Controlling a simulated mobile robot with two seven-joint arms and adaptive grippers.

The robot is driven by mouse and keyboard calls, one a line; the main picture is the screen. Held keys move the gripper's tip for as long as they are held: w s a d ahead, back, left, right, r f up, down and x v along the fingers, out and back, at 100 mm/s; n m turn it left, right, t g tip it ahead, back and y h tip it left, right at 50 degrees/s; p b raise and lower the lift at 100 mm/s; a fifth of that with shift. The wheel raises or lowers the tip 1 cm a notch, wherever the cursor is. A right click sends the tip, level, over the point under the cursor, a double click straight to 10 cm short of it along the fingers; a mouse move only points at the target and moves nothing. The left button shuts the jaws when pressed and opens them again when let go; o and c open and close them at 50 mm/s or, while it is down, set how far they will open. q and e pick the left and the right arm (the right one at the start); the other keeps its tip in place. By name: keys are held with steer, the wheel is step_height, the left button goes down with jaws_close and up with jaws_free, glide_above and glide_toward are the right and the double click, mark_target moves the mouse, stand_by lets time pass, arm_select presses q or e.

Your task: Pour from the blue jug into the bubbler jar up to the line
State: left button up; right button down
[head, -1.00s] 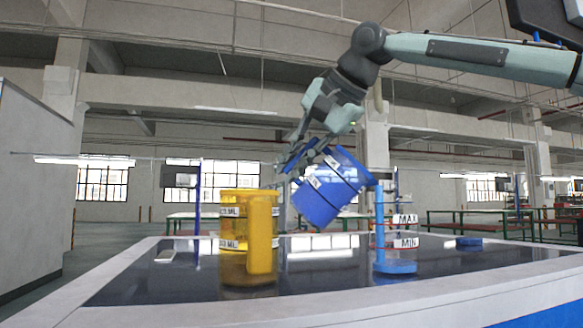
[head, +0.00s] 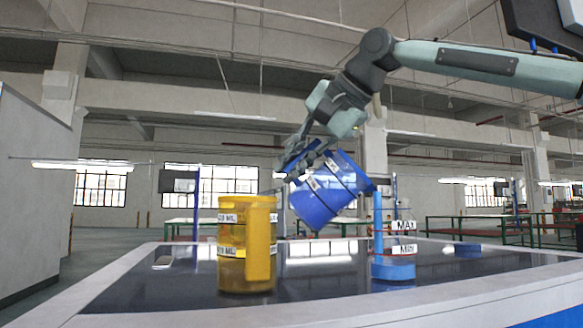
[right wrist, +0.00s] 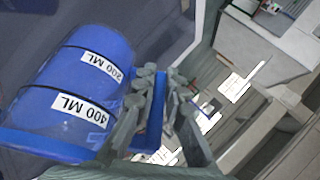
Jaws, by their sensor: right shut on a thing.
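The blue jug (head: 328,190) is in the air above the table, tilted with its rim to the right. My right gripper (head: 300,163) is shut on its handle. In the right wrist view the jug (right wrist: 70,95) shows labels 200 ML and 400 ML, and the fingers (right wrist: 152,110) close around the blue handle. The clear bubbler jar (head: 393,266) stands upright on the table, with MAX and MIN labels and a blue tube inside. The jug's rim is above the jar, close to the tube's top. My left gripper is not in view.
A yellow jug (head: 247,245) with ML labels stands on the table left of the jar. The dark tabletop (head: 320,280) between is clear.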

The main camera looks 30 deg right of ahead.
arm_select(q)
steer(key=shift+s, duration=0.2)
arm_select(e)
steer(key=shift+r, duration=0.2)
steer(key=shift+s+r, duration=0.1)
steer(key=shift+r, duration=0.1)
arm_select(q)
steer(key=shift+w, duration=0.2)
arm_select(e)
steer(key=shift+t, duration=0.3)
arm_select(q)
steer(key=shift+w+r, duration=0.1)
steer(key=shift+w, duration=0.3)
arm_select(e)
steer(key=shift+s+d+r+y, duration=0.1)
steer(key=shift+r+y, duration=0.15)
steer(key=shift+y, duration=0.05)
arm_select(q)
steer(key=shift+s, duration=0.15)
arm_select(e)
steer(key=shift+r, duration=0.15)
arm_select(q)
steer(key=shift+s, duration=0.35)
arm_select(e)
steer(key=shift+d+r, duration=0.1)
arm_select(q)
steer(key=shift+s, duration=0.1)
arm_select(e)
steer(key=shift+s, duration=0.1)
